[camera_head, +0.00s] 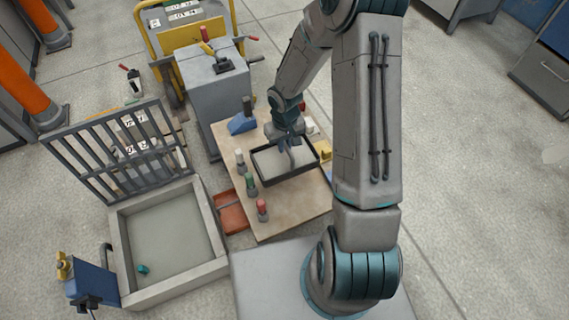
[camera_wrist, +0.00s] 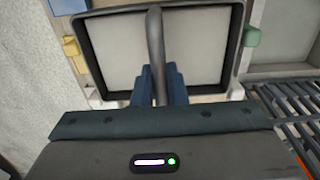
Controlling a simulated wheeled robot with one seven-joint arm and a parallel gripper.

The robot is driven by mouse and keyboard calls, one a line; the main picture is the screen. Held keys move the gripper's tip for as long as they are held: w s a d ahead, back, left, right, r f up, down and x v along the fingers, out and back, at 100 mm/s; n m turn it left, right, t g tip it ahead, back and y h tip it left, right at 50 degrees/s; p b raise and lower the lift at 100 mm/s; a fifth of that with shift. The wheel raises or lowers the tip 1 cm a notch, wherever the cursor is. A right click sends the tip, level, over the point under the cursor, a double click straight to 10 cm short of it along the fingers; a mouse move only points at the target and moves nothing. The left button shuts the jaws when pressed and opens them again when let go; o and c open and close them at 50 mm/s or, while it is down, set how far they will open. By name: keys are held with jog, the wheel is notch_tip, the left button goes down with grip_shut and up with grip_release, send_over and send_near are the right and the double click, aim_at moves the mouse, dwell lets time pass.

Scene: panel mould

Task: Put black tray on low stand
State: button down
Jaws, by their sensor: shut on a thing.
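The black tray (camera_head: 262,178) is a shallow rectangular tray with a black rim and a pale grey floor. It is at the wooden-topped surface (camera_head: 284,214) in the head view; I cannot tell whether it rests on it or is just above. My gripper (camera_head: 290,143) is over the tray, shut on its curved grey handle. In the wrist view the tray (camera_wrist: 110,92) fills the upper middle, with the handle between the blue fingers of my gripper (camera_wrist: 160,85). Which thing is the low stand is unclear; a low reddish-brown piece (camera_head: 230,212) sits left of the wooden top.
A concrete-walled basin (camera_head: 215,235) with a raised grate (camera_head: 122,150) is at left.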

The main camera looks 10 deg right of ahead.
aim_at(285, 162)
notch_tip(285, 162, down, 10)
jog(key=shift+r+b, duration=0.1)
jog(key=shift+b, duration=1.1)
jog(key=shift+f, duration=0.3)
jog(key=c, duration=1.5)
grip_release()
jog(key=shift+r, duration=0.1)
jog(key=shift+o, duration=0.2)
jog(key=shift+r, duration=0.1)
